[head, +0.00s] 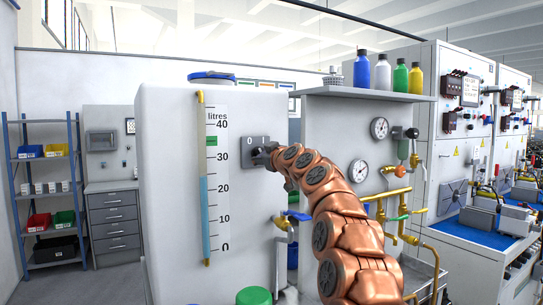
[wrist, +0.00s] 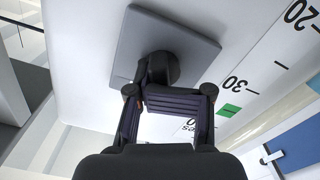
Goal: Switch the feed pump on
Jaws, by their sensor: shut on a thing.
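The pump switch is a grey square plate (head: 251,143) on the front of the white tank (head: 165,190), right of the level scale. A "0" mark shows on its left part; its right part is hidden by my gripper. In the wrist view the plate (wrist: 195,48) is close and carries a dark round knob (wrist: 160,68). My gripper (wrist: 168,92) is shut on the knob, and it also shows in the head view (head: 270,156). Which way the knob points cannot be told.
A valve with a blue handle (head: 298,215) and brass pipes (head: 410,238) lie below and right. A shelf (head: 365,94) with bottles is above my arm.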

